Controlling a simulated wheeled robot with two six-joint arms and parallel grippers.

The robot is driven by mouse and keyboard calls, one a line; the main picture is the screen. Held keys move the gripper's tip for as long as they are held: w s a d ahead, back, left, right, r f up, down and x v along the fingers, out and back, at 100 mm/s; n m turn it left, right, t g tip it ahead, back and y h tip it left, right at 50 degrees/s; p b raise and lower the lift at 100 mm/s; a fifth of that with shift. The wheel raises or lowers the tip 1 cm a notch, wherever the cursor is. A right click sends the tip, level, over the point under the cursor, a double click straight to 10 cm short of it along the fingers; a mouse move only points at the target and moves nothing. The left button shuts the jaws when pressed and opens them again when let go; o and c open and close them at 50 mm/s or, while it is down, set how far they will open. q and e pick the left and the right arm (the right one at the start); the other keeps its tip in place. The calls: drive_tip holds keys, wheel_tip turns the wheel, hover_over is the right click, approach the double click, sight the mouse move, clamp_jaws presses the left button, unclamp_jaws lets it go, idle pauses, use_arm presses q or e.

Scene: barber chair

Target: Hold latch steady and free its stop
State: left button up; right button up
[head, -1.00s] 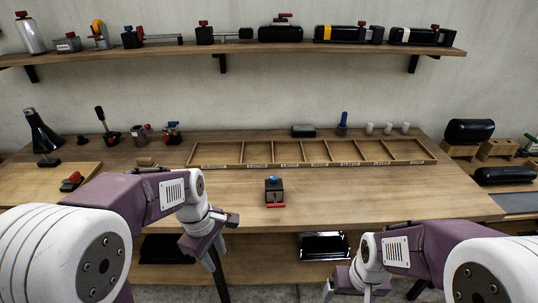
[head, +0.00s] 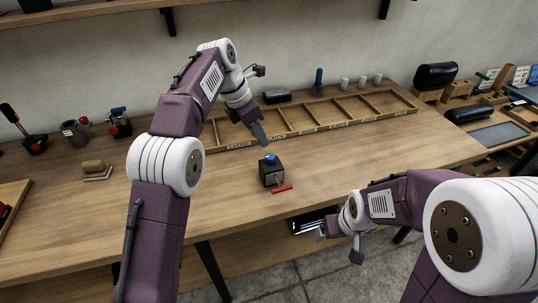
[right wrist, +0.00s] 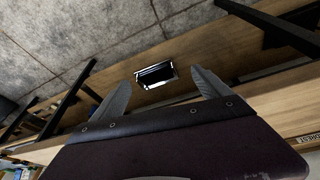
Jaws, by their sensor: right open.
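The latch (head: 271,176) is a small black block with a blue knob (head: 270,159) on top. It stands upright on the wooden table near its front edge. A red bar (head: 282,188), which looks like its stop, lies low at its front side. My left gripper (head: 260,136) hangs above and behind the latch, apart from it, fingers pointing down; their gap is hidden from this side. My right gripper (head: 338,246) is lower right, in front of the table edge. In the right wrist view its fingers (right wrist: 163,88) are spread with nothing between them.
A labelled wooden divided tray (head: 296,133) lies behind the latch. Clamps (head: 120,122) and a wooden block (head: 94,168) stand to the left. A black-framed tray (right wrist: 155,75) sits on the lower shelf. The table right of the latch is clear.

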sight(269, 165)
drive_tip(key=w+a+r+n+t+y, duration=0.2)
drive_tip(key=w+a+r+n+t, duration=0.2)
drive_tip(key=w, duration=0.5)
drive_tip(key=w+a+r+n+t+y, duration=0.25)
drive_tip(key=w+r+n+t, duration=0.2)
drive_tip(key=w, duration=0.35)
drive_tip(key=shift+m+t+y, duration=0.25)
drive_tip(key=shift+m+y, duration=0.5)
drive_tip(key=shift+m, duration=0.2)
drive_tip(key=a, duration=0.6)
drive_tip(key=a+r, duration=0.1)
drive_tip(key=a, duration=0.2)
drive_tip(key=shift+w, duration=0.15)
drive_tip(key=f+m, duration=0.1)
drive_tip(key=s+f+m, duration=0.1)
drive_tip(key=a+f+m+h, duration=0.1)
drive_tip(key=shift+s+f+m, duration=0.15)
drive_tip(key=shift+s+m, duration=0.15)
drive_tip(key=shift+d+f, duration=0.1)
drive_tip(key=shift+d, duration=0.05)
use_arm(q)
drive_tip(key=shift+w+a+f, duration=0.1)
drive_tip(key=shift+w, duration=0.05)
use_arm(e)
drive_tip(key=x, duration=0.9)
